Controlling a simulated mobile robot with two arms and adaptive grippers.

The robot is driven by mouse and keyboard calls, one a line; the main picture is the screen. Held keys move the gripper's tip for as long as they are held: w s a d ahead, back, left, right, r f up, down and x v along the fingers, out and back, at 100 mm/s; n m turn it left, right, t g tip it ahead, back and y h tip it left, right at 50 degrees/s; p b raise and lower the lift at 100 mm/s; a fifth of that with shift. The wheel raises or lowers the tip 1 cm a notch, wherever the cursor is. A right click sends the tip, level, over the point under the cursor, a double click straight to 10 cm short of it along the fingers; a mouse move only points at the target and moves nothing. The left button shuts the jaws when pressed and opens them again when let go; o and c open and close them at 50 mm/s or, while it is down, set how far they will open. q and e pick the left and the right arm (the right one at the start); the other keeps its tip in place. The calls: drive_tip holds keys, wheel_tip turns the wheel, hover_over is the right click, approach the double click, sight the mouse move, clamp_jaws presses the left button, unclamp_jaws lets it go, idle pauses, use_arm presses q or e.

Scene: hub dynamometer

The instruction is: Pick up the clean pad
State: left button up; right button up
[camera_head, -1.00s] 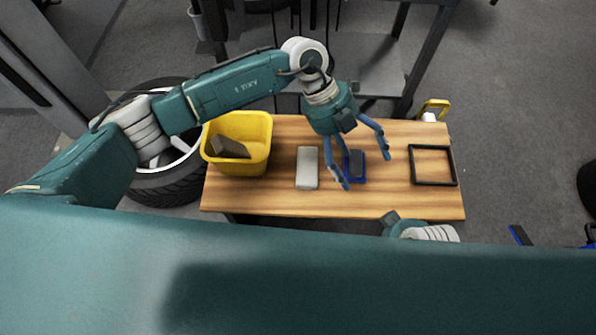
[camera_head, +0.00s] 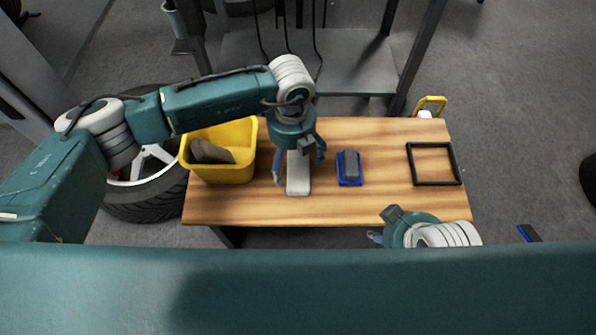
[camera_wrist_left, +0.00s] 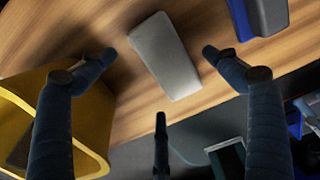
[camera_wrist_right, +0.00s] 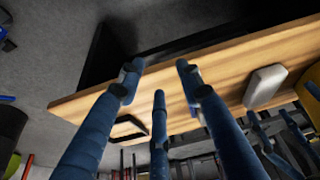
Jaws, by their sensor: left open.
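The clean pad is a light grey-white block (camera_head: 298,176) lying flat on the wooden bench. My left gripper (camera_head: 299,170) is open above it, with a finger on each side in the head view. In the left wrist view the pad (camera_wrist_left: 165,55) lies beyond and between the spread fingertips, with no visible contact. Its far end is hidden under the gripper in the head view. My right gripper (camera_head: 375,238) is low at the bench's front edge. In the right wrist view its fingers are apart with nothing between them.
A yellow bin (camera_head: 222,174) holding a dark grey pad (camera_head: 212,152) stands left of the clean pad. A blue holder with a grey block (camera_head: 349,168) lies to its right. A black square frame (camera_head: 410,165) lies at the bench's right end. Bare wood (camera_head: 385,150) separates them.

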sight(293, 169)
use_arm(q)
wheel_tip(293, 169, down, 3)
drive_tip(key=shift+d+f+b, duration=0.1)
drive_tip(key=shift+b, duration=0.2)
use_arm(e)
drive_tip(key=w, duration=0.1)
drive_tip(key=w+a+r+t, duration=0.1)
drive_tip(key=w, duration=0.1)
drive_tip(key=w+t, duration=0.1)
drive_tip(key=w, duration=0.1)
drive_tip(key=shift+a+r+y, duration=0.25)
drive_tip(key=shift+r+y, duration=0.05)
use_arm(q)
drive_tip(key=shift+s, duration=0.1)
drive_tip(key=c, duration=1.3)
